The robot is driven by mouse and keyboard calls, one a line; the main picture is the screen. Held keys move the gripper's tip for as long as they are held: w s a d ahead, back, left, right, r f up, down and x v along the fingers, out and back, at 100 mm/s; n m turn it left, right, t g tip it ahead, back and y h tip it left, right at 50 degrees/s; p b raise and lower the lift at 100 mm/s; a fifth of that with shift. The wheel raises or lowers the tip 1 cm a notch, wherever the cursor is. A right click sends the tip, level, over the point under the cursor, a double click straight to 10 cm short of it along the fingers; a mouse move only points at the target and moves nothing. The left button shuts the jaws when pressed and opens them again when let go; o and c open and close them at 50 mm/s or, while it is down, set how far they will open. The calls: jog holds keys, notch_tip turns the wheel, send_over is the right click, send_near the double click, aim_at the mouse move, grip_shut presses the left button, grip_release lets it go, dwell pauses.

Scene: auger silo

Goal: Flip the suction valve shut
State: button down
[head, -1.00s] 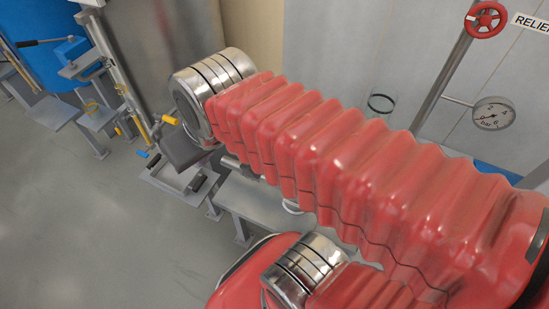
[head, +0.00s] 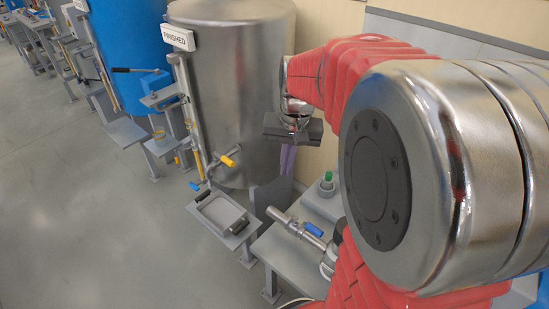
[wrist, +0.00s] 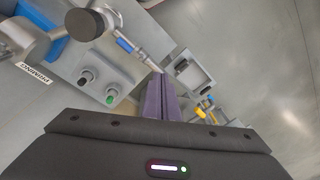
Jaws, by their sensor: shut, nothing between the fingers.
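A steel pipe (head: 283,218) with a small blue lever (head: 313,229) lies over the grey bench, low in the middle of the head view. The lever looks roughly in line with the pipe. No suction label is readable on it. The blue lever also shows in the wrist view (wrist: 124,45), beyond and left of my fingertips.
A steel tank (head: 235,80) labelled FINISHED stands behind, with a yellow valve handle (head: 231,155) at its base. A tray (head: 222,215) stands left of the bench. A green button (head: 327,176) stands near the pipe. Open floor (head: 90,220) lies left.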

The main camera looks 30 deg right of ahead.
aim_at(307, 226)
jog(key=d+f+m+g+y, duration=0.2)
jog(key=d+f+m, duration=0.5)
jog(key=d+f, duration=1.4)
jog(key=shift+g+y, duration=0.4)
jog(key=shift+y, duration=0.5)
jog(key=shift+s, duration=0.1)
jog(key=s+a+f, duration=0.2)
jog(key=a+f, duration=0.5)
jog(key=f, duration=0.2)
jog(key=shift+s+a+f, duration=0.15)
jog(key=shift+s, duration=0.15)
